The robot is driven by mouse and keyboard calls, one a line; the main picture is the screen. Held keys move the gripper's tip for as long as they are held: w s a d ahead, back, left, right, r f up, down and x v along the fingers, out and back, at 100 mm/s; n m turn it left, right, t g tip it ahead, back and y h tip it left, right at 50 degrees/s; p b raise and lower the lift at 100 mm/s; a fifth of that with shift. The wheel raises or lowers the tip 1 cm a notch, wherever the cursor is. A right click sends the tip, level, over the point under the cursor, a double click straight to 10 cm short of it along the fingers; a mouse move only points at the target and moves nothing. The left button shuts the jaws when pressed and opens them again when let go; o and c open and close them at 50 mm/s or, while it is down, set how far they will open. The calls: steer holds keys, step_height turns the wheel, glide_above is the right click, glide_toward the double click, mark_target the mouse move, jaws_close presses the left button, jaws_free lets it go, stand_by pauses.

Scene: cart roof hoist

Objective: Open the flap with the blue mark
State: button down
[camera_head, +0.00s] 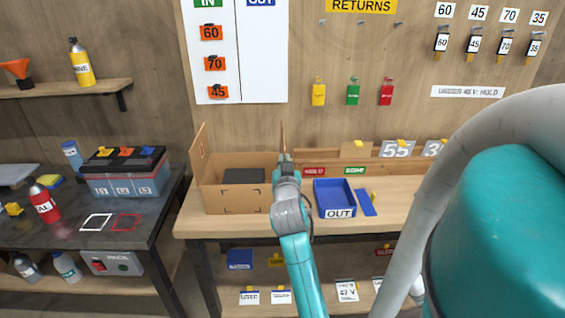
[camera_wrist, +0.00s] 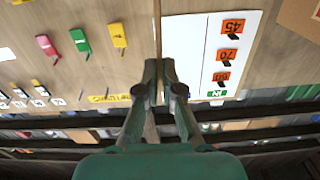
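An open cardboard box (camera_head: 236,201) stands on the wooden bench, with a dark block (camera_head: 244,176) inside. Its left flap (camera_head: 200,145) stands upright and bears a small orange-red mark. A right flap (camera_head: 282,138) stands upright, almost edge-on, at the box's right side; it also shows as a thin strip in the wrist view (camera_wrist: 157,28). My gripper (camera_wrist: 159,78) has its fingers close together on both sides of this strip, seemingly pinching it. In the head view my gripper (camera_head: 283,160) is at the box's right edge. No blue mark shows; the flap's faces are hidden.
A blue OUT tray (camera_head: 335,195) and a small blue piece (camera_head: 366,203) lie right of my arm. A dark table (camera_head: 150,222) on the left carries a battery pack (camera_head: 128,180) and a red bottle (camera_head: 43,203). Tags (camera_head: 352,92) hang on the wall behind the bench.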

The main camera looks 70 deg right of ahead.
steer(key=shift+f, duration=0.1)
steer(key=c, duration=1.3)
jaws_free()
steer(key=shift+c, duration=0.2)
steer(key=shift+a, duration=0.15)
steer(key=v, duration=0.7)
steer(key=shift+a, duration=0.15)
